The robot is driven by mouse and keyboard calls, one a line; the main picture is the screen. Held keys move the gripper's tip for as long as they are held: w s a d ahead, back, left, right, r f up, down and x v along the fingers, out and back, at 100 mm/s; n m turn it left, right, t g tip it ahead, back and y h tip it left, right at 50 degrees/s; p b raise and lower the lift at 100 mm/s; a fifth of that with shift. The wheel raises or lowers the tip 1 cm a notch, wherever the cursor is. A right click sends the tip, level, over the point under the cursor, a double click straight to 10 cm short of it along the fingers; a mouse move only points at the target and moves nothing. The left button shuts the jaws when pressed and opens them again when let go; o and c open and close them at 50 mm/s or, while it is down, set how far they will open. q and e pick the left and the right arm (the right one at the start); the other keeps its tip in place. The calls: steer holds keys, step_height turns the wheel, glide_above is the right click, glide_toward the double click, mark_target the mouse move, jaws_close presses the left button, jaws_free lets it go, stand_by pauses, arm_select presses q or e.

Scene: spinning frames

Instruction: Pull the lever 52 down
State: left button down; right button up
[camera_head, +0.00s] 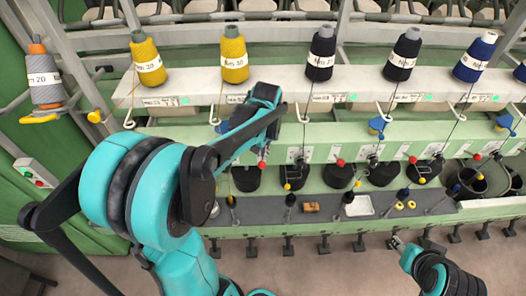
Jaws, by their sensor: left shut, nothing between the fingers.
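Levers with red knobs stick out along the green machine front, one at the left (262,165), one near the middle (340,162) and one further right (412,160). Small white plates sit by them; their numbers are too small to read, so I cannot tell which lever is 52. My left gripper (272,128) is shut and empty at the end of the teal arm, in front of the machine and above the left red knob. Contact with a lever cannot be told. My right gripper (398,243) is low at the right, apart from the machine; its fingers are too small to judge.
Yarn cones, yellow (234,55), black (320,55) and blue (475,57), stand on the white shelf (280,84). Blue parts (377,125) hang below it. A grey ledge (270,212) holds a white tray (358,206). Open floor lies in front.

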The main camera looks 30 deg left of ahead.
mark_target(263, 162)
arm_select(q)
steer(key=shift+s+d+f+t, duration=0.15)
steer(key=shift+s+t, duration=0.1)
steer(key=shift+t, duration=0.05)
steer(key=shift+s+f+y+b, duration=0.1)
steer(key=shift+f+y+b, duration=0.05)
steer(key=shift+y+b, duration=0.15)
steer(key=shift+s+d+f+t+y+b, duration=0.25)
steer(key=shift+s+f+t+y+b, duration=0.15)
steer(key=shift+t, duration=0.25)
steer(key=shift+s+d+f+t+y+b, duration=0.25)
steer(key=shift+f+t+b, duration=0.1)
steer(key=shift+t+b, duration=0.25)
steer(key=f+t+y+b, duration=0.2)
steer(key=t+b, duration=0.1)
steer(key=s+t+y+b, duration=0.1)
steer(key=shift+s+d+f+t+b, duration=0.1)
steer(key=shift+d+f+t+b, duration=0.25)
steer(key=shift+f, duration=0.05)
steer(key=shift+a+r, duration=0.1)
